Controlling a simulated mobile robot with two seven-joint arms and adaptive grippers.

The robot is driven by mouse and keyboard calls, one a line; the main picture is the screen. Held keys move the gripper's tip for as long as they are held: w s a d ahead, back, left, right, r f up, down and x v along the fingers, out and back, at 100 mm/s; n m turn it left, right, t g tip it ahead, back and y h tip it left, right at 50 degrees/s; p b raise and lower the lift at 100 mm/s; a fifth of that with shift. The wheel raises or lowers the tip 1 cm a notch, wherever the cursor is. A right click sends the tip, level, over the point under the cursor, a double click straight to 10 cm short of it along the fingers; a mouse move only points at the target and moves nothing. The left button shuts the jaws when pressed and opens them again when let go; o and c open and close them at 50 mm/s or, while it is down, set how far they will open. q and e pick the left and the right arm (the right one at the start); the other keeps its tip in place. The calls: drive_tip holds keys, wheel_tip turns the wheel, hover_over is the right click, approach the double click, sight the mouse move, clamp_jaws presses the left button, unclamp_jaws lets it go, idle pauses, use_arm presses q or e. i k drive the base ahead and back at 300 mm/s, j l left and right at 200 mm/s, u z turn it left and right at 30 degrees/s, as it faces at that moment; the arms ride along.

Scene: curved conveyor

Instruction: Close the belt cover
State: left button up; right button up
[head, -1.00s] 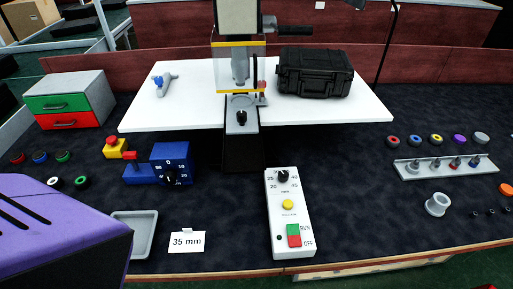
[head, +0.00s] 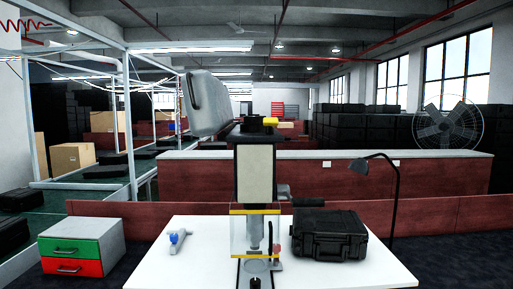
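A drill press (head: 255,172) stands at the centre of the white table in the head view. The grey belt cover (head: 207,103) is at its top left. It is swung up and tilted, clear of the dark pulley housing (head: 256,135). A yellow part (head: 271,122) shows on top of the housing at its right. Neither of my grippers is in view, so their state is hidden.
A black case (head: 329,236) sits right of the press on the white table (head: 205,265), and a small grey-blue tool (head: 178,240) lies left. A black lamp (head: 383,178) stands behind at the right. A green-and-red drawer box (head: 75,255) is at the lower left.

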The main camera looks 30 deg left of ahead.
sight(207, 104)
drive_tip(key=u, duration=1.3)
